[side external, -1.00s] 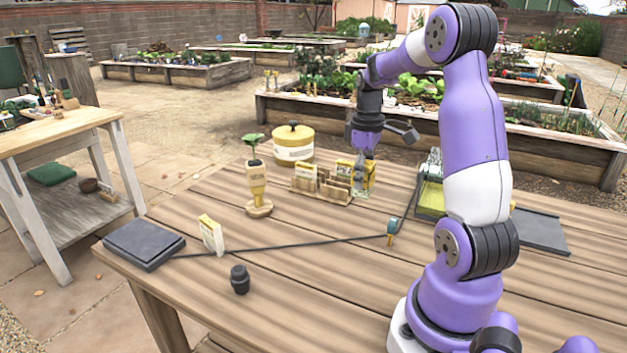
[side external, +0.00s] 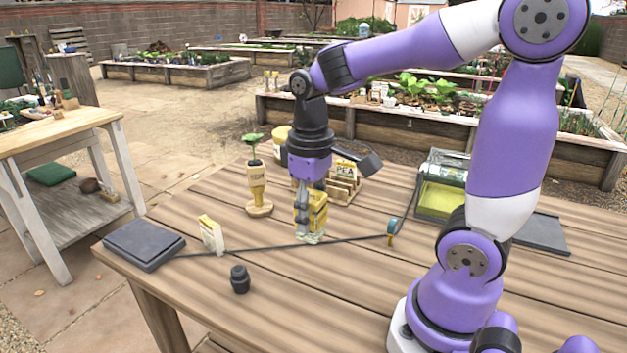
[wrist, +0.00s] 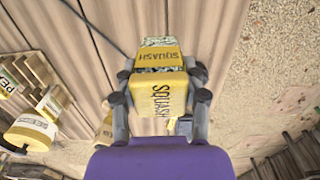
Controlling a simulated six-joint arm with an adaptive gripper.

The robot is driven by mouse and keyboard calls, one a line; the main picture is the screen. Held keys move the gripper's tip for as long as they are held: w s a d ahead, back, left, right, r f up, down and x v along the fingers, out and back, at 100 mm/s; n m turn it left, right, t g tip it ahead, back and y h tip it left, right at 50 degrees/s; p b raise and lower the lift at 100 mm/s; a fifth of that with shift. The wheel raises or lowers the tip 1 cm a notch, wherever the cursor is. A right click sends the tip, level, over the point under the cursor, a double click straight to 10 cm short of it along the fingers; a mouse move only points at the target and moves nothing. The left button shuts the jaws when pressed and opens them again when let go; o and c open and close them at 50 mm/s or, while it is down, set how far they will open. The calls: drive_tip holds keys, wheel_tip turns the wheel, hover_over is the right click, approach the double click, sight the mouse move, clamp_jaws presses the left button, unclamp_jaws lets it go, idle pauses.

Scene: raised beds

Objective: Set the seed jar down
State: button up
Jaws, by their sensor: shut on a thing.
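The seed jar (side external: 311,225) is see-through with yellow faces; in the wrist view it (wrist: 160,93) reads SQUASH. My gripper (side external: 312,196) points down over the wooden table and is shut on the jar. In the wrist view the fingers of my gripper (wrist: 161,82) press on it from both sides. The jar looks upright, its base close to the tabletop beside a dark cable (side external: 345,239). I cannot tell whether its base touches the wood.

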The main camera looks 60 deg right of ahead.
drive_tip(key=d+f, duration=0.2)
drive_tip(key=d, duration=0.1)
drive_tip(key=d+f, duration=0.2)
drive_tip(key=d, duration=0.1)
drive_tip(key=d+f, duration=0.2)
drive_tip(key=d, duration=0.2)
drive_tip(key=shift+s+d, duration=0.1)
drive_tip(key=shift+f, duration=2.05)
drive_tip(key=shift+f, duration=0.1)
drive_tip(key=o, duration=1.2)
wheel_tip(320, 180, up, 12)
drive_tip(key=a+r+t, duration=0.1)
drive_tip(key=a, duration=0.1)
drive_tip(key=a+t, duration=0.1)
drive_tip(key=a, duration=0.2)
drive_tip(key=a+r+t, duration=0.1)
drive_tip(key=a, duration=0.2)
drive_tip(key=shift+s+a+r+h, duration=0.2)
drive_tip(key=shift+s+r+h, duration=0.1)
drive_tip(key=shift+h, duration=0.1)
drive_tip(key=a+t, duration=0.1)
drive_tip(key=a, duration=0.1)
drive_tip(key=s+a, duration=0.1)
drive_tip(key=s+a+t, duration=0.1)
drive_tip(key=a, duration=0.1)
drive_tip(key=shift+a+t+y, duration=0.3)
drive_tip(key=shift+y, duration=0.1)
